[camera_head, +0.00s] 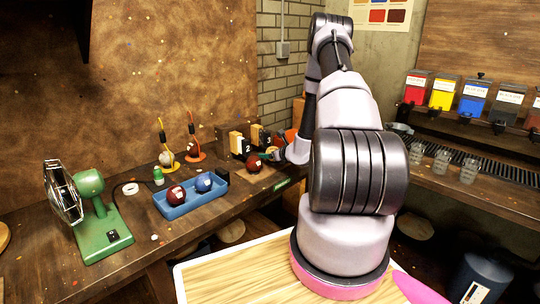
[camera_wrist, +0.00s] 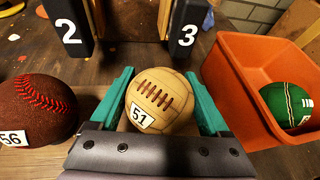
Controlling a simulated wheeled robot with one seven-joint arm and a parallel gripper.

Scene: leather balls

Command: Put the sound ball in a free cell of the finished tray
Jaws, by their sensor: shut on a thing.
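My gripper (camera_wrist: 165,98) is shut on a tan ball (camera_wrist: 160,98) with brown lacing and a label reading 51. Teal fingers press it from both sides, low over the wooden bench. In the head view my gripper (camera_head: 274,154) is small and the tan ball cannot be made out. A blue tray (camera_head: 180,213) on the bench holds a dark red ball (camera_head: 176,194) and a blue ball (camera_head: 204,182). Its cell divisions are too small to tell, and no label identifies it as the finished tray.
A dark red ball (camera_wrist: 36,108) labelled 56 lies left of my gripper. An orange bin (camera_wrist: 238,62) holding a green ball (camera_wrist: 288,104) stands close on the right. Numbered posts 2 (camera_wrist: 68,30) and 3 (camera_wrist: 188,34) stand ahead.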

